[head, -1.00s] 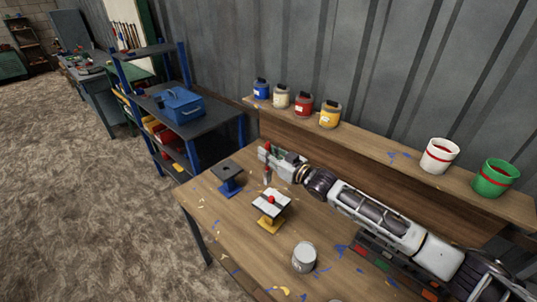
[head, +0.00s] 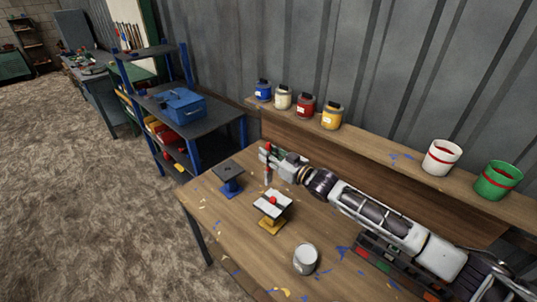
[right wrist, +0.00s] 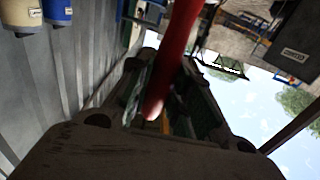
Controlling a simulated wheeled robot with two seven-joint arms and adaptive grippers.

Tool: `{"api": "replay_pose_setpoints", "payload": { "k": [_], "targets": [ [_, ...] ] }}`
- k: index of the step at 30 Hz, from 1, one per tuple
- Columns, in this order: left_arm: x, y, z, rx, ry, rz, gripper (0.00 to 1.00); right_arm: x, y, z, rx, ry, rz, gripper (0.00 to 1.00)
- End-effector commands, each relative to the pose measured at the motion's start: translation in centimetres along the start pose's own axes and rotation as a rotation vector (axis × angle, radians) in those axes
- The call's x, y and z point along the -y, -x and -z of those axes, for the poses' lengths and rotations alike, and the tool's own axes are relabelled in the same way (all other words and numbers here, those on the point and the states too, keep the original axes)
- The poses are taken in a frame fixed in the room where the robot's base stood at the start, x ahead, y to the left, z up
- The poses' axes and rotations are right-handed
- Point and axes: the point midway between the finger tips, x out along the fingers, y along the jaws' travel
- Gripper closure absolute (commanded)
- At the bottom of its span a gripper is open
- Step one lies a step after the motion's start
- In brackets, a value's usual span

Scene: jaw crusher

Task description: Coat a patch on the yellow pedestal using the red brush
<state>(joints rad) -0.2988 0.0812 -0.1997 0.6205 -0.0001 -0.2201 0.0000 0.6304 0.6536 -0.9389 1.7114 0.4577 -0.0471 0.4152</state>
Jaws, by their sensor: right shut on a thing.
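The yellow pedestal (head: 271,226) stands on the wooden bench, with a pale plate (head: 281,211) on top. A small red spot or lump (head: 273,200) shows on the plate; I cannot tell which. My right gripper (head: 268,161) is shut on the red brush (head: 268,179), held roughly upright behind the yellow pedestal and right of the blue pedestal (head: 230,188). The brush appears above the bench, apart from the plate. In the right wrist view its red handle (right wrist: 176,55) runs between the fingers; its tip is hard to make out. My left gripper is not in view.
A grey can (head: 305,260) stands near the bench's front. Several paint jars, including a yellow one (head: 331,116), plus a white bucket (head: 440,157) and a green bucket (head: 497,180), stand on the back ledge. A dark tray (head: 395,265) lies under my right arm.

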Motion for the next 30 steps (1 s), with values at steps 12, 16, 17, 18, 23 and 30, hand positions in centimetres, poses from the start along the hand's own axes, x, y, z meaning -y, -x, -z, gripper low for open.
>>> {"api": "replay_pose_setpoints", "payload": {
  "k": [12,16,17,18,23,30],
  "targets": [
    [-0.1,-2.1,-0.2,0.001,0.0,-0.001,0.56,0.0,0.0,-2.5,0.0,0.0,0.0,1.0],
    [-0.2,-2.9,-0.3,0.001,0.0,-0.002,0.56,0.0,0.0,-3.4,0.0,0.0,0.0,1.0],
    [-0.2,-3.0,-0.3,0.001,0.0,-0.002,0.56,0.0,0.0,-3.6,0.0,0.0,0.0,1.0],
    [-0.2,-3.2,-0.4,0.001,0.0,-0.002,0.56,0.0,0.0,-3.8,0.0,0.0,0.0,1.0],
    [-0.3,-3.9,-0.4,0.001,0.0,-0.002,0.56,0.0,0.0,-4.5,0.0,0.0,0.0,1.0],
    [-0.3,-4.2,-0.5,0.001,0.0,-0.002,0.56,0.0,0.0,-4.9,0.0,0.0,0.0,1.0]
  ]
}}
